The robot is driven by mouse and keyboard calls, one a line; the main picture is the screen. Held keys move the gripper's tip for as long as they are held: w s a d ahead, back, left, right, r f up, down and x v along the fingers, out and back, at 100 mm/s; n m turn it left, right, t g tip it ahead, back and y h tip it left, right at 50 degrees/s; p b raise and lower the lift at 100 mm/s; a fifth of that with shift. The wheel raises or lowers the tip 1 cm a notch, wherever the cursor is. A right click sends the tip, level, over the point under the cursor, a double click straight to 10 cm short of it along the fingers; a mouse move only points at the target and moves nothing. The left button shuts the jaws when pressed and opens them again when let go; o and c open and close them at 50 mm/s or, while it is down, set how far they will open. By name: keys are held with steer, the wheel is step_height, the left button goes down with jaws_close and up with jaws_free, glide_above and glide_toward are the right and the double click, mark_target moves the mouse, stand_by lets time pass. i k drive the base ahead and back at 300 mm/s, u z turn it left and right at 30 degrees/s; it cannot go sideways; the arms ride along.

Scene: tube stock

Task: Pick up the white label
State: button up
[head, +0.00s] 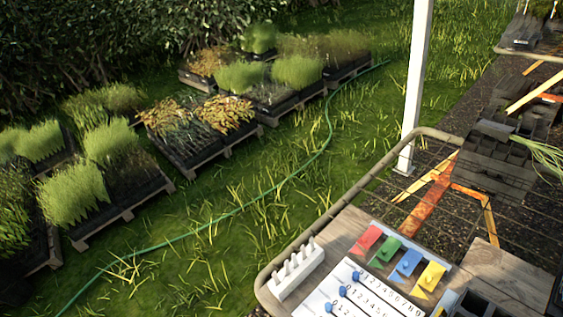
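A small white block (297,277) sits at the front left of the wooden cart top. Several upright white pieces (293,261) stand in a row in it; they may be white labels, but they are too small to tell. To its right is a white board (368,297) with printed numbers and blue knobs, cut off by the lower edge. Behind it lie a red tag (367,239), a green tag (386,250), a blue tag (408,263) and a yellow tag (431,276). My gripper is not in view.
A raised tube rail (345,200) edges the cart, and a white post (416,85) rises behind it. Black trays (497,150) stand at right. A green hose (232,212) crosses the grass, with plant pallets (200,135) at left.

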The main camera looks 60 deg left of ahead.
mark_target(276, 276)
steer(key=k, duration=1.05)
steer(key=u, duration=0.55)
steer(key=i, duration=0.7)
steer(key=u, duration=0.45)
